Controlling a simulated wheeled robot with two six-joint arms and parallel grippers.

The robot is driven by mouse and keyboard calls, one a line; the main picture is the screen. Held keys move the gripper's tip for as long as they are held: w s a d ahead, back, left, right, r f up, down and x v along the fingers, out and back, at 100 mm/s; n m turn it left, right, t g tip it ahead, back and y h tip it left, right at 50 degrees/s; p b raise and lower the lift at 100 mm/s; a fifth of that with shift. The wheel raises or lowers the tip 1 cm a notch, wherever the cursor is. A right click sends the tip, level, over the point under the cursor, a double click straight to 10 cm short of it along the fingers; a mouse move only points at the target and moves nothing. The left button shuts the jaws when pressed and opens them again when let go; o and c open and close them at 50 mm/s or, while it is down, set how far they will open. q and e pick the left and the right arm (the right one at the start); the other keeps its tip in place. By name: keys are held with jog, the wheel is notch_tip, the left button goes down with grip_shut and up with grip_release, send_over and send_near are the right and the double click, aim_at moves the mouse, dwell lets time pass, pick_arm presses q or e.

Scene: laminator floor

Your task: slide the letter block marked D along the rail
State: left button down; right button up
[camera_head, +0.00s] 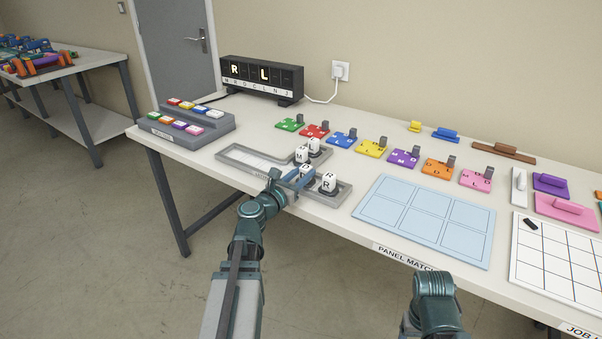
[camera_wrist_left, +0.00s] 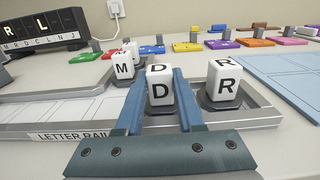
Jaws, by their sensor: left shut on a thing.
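The white letter block marked D (camera_wrist_left: 160,90) stands upright on the letter rail (camera_wrist_left: 40,112), between the two fingers of my left gripper (camera_wrist_left: 158,105), which is shut on it. In the head view my left gripper (camera_head: 290,182) reaches over the rail's front edge, and the D block (camera_head: 306,171) shows partly behind it. The M block (camera_wrist_left: 124,66) stands to the left of D, and the R block (camera_wrist_left: 222,86) stands to the right. My right arm shows at the bottom right of the head view; its gripper cannot be made out.
A black display (camera_head: 262,78) shows R and L lit. A grey button box (camera_head: 186,124) stands at the left. Colored lettered plates (camera_head: 371,147) line the back. A light blue panel (camera_head: 425,220) lies right of the rail. The rail's left stretch is empty.

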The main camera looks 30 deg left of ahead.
pick_arm(q)
jog(key=shift+d, duration=0.25)
pick_arm(e)
jog(key=shift+d, duration=0.15)
pick_arm(q)
jog(key=shift+c, duration=2.2)
grip_release()
jog(key=shift+s, duration=0.1)
